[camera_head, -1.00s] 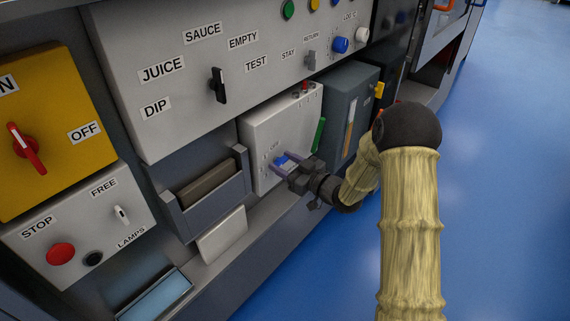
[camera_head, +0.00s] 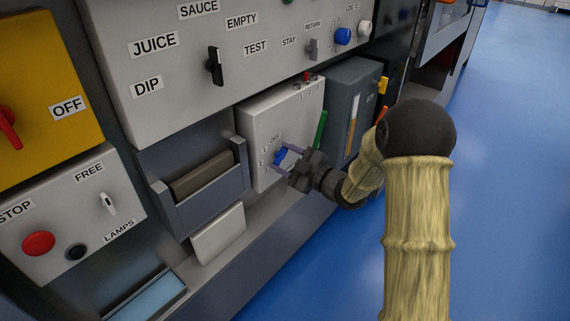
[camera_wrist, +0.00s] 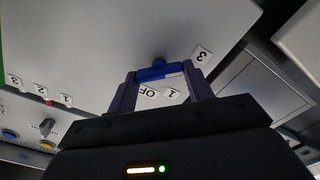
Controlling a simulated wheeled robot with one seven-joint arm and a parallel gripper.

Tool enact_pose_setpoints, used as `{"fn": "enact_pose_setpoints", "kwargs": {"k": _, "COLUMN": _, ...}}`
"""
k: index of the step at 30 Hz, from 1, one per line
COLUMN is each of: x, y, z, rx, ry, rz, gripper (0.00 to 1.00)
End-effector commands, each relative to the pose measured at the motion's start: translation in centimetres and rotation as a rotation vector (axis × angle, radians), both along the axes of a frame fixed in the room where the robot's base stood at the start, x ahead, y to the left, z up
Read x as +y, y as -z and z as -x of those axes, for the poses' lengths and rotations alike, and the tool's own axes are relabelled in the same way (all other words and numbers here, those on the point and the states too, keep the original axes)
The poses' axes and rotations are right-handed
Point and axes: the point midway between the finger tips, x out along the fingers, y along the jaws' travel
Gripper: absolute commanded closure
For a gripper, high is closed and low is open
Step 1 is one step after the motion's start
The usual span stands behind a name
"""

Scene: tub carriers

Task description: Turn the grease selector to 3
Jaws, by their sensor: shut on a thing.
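The grease selector is a small blue knob (camera_head: 281,156) on the front of a white box (camera_head: 262,120). My gripper (camera_head: 286,160) is shut on it, one finger on each side. In the wrist view the blue knob (camera_wrist: 158,72) sits between the fingertips of my gripper (camera_wrist: 158,80). A 3 label (camera_wrist: 201,56) shows upside down just right of the right finger. A 1 label (camera_wrist: 173,95) and a partly covered OFF label (camera_wrist: 147,93) show between the fingers. A 2 label is not visible there; the right finger may hide it. I cannot tell exactly which mark the knob points at.
A green handle (camera_head: 320,130) is on the box's right side. A grey unit (camera_head: 350,100) with a gauge stands to the right. A grey holder (camera_head: 200,190) is on the left. A large panel with a black selector (camera_head: 214,66) is above. Open blue floor (camera_head: 510,200) lies right.

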Motion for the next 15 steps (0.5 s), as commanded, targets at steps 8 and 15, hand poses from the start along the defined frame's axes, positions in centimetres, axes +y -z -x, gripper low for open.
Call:
{"fn": "enact_pose_setpoints", "kwargs": {"k": 8, "x": 0.03, "y": 0.18, "z": 0.08, "rx": -0.054, "ry": -0.001, "rz": 0.045, "gripper": 0.72}}
{"fn": "enact_pose_setpoints", "kwargs": {"k": 15, "x": 0.02, "y": 0.14, "z": 0.09, "rx": -0.057, "ry": -0.001, "rz": 0.049, "gripper": 0.72}}
